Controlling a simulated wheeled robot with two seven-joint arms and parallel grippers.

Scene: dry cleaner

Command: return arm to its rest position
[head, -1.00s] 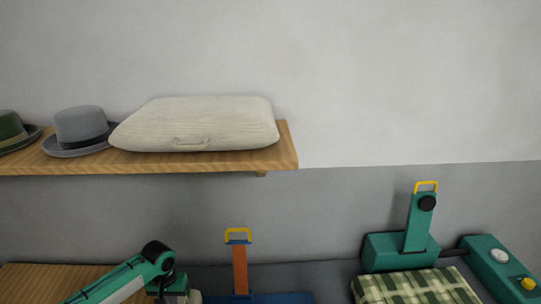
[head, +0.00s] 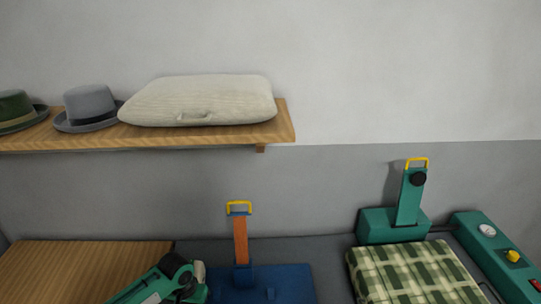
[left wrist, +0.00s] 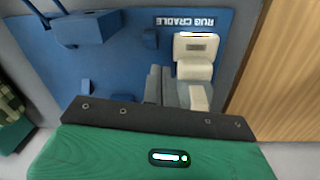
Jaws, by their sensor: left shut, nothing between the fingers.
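My left arm (head: 160,280) comes in at the bottom left of the head view, low in front of the wooden counter and the blue rug cradle. Its gripper is mostly cut off or hidden there. In the left wrist view my left gripper (left wrist: 165,88) is shut and empty, with grey and cream parts showing over the blue board (left wrist: 215,18) marked "RUG CRADLE". I cannot tell its height above the board. My right arm and gripper are in neither view.
A wooden shelf (head: 200,138) holds a cream folded bundle (head: 200,100) and two hats. The blue cradle (head: 290,280) has an orange upright (head: 240,240) with a yellow handle. A green clamp (head: 395,222) stands behind plaid fabric (head: 410,270). A wooden top (head: 60,265) lies left.

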